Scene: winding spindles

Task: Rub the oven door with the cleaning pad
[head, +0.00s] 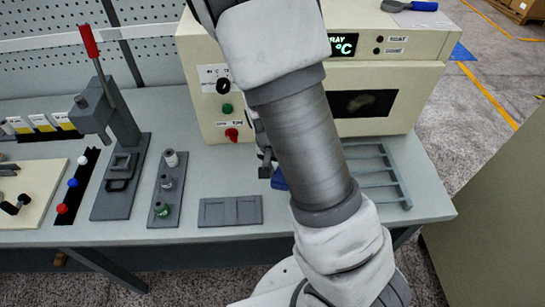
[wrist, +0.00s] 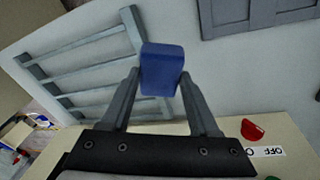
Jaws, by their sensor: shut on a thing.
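The cleaning pad (wrist: 162,68) is a small blue block held between the two grey fingers of my gripper (wrist: 160,78). In the head view a bit of the blue pad (head: 279,180) shows beside my arm, above the table and in front of the oven. My gripper (head: 266,165) is partly hidden there by my arm. The oven door (head: 418,97) is cream, with a dark window bearing a brownish smudge (head: 360,103). My arm covers the door's left part. The pad appears apart from the door.
The cream oven (head: 208,95) has green and red knobs (head: 231,134) left of the door. A grey slatted rack (head: 378,172) lies in front of it. A lever press (head: 110,130), a spindle stand (head: 166,190) and a shallow grey tray (head: 230,223) stand to the left.

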